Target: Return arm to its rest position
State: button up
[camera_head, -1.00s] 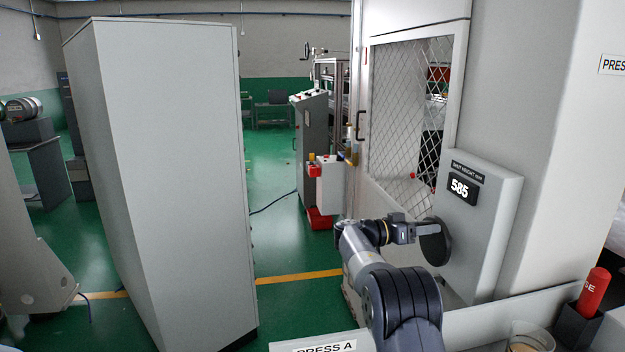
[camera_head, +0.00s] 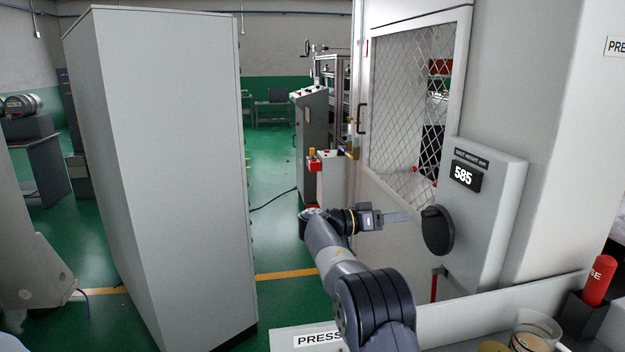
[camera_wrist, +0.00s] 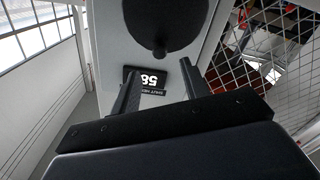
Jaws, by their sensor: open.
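My gripper (camera_head: 398,218) is at the end of my arm, in front of the press. It points right, toward a round black knob (camera_head: 437,231) on a light grey box (camera_head: 492,222). A gap shows between the gripper and the knob. In the wrist view my gripper (camera_wrist: 160,75) is open, with its two dark fingers apart and nothing held between them. The black knob (camera_wrist: 163,22) is ahead of the fingers. The number display (camera_head: 466,177) on the box reads 585 and shows partly between the fingers, rotated, in the wrist view (camera_wrist: 148,82).
A tall grey cabinet (camera_head: 165,180) stands left of my arm. A mesh guard door (camera_head: 408,110) is behind the gripper. A red cylinder (camera_head: 599,281) in a dark holder and a beaker (camera_head: 535,330) are at lower right.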

aim_at(425, 214)
jog(key=d, duration=0.3)
jog(key=w+d+p, duration=0.1)
jog(key=d, duration=0.2)
jog(key=d+p, duration=0.1)
jog(key=d, duration=0.2)
jog(key=shift+w+r, duration=0.2)
jog(key=shift+w, duration=0.15)
jog(key=shift+s+a+m+p, duration=0.15)
jog(key=shift+s+m+p, duration=0.25)
jog(key=shift+m+p, duration=0.35)
jog(key=shift+s+f+m+p, duration=0.25)
jog(key=shift+m+p, duration=0.35)
jog(key=shift+m, duration=0.15)
